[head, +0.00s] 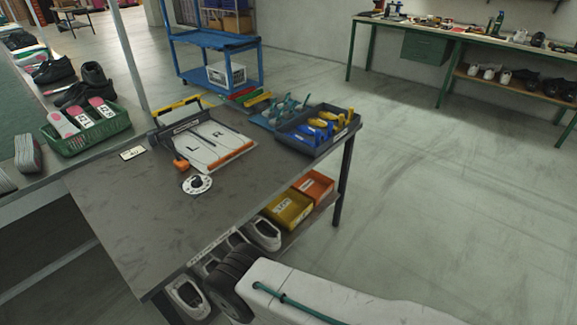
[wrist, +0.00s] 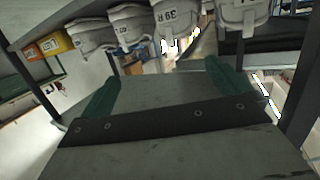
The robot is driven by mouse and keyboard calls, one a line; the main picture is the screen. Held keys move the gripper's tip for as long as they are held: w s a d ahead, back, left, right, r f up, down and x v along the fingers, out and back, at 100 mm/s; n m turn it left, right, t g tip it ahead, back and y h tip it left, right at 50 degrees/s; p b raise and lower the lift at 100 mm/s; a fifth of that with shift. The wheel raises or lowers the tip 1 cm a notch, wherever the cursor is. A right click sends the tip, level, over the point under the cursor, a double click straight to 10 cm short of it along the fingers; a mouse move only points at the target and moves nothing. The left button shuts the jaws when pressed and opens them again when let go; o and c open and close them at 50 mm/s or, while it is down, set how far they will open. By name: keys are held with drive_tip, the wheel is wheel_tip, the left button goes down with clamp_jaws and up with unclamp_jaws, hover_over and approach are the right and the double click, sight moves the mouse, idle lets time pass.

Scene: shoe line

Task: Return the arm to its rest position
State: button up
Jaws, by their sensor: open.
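My arm (head: 330,298) reaches in from the lower right of the head view, with a dark joint beside the near right edge of the workbench (head: 110,205). My gripper is hidden in the head view. In the wrist view my gripper (wrist: 166,88) shows two green fingers spread wide apart. It is open, and I see nothing held between the fingers. Several white shoes with size labels, one a white shoe marked 39 R (wrist: 176,20), are just beyond the fingertips. I cannot tell how close they are.
The bench's lower shelf holds white shoes (head: 263,233), a yellow bin (head: 289,210) and an orange bin (head: 314,186). On the bench top are an L/R board (head: 208,142), a dark tray (head: 290,140) and a round dial (head: 197,184). The floor (head: 440,190) to the right is clear.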

drive_tip(key=s+d+f+g+h, duration=0.2)
drive_tip(key=s+f+g+h, duration=0.2)
drive_tip(key=f+g, duration=0.15)
drive_tip(key=w+d+r+g+h, duration=0.1)
drive_tip(key=d+r+g, duration=0.25)
drive_tip(key=r, duration=1.05)
drive_tip(key=w+d+r+m+g+h, duration=0.1)
drive_tip(key=d+r+g+h, duration=0.3)
drive_tip(key=r, duration=0.9)
drive_tip(key=d+r+g+y, duration=0.15)
drive_tip(key=d+r, duration=0.45)
drive_tip(key=r, duration=0.8)
drive_tip(key=s+d+r+m, duration=0.1)
drive_tip(key=s+d+r, duration=0.4)
drive_tip(key=d+r, duration=0.3)
drive_tip(key=s+d+r+m+t, duration=0.1)
drive_tip(key=s+d+r+m, duration=0.1)
drive_tip(key=s+d+r, duration=0.4)
drive_tip(key=s+d+r+m+t, duration=0.1)
drive_tip(key=s+d+r, duration=0.4)
drive_tip(key=d+r, duration=0.6)
wheel_tip(320, 180, up, 6)
drive_tip(key=shift+s+d+r+m, duration=0.15)
drive_tip(key=shift+s+m, duration=0.15)
drive_tip(key=shift+m, duration=0.2)
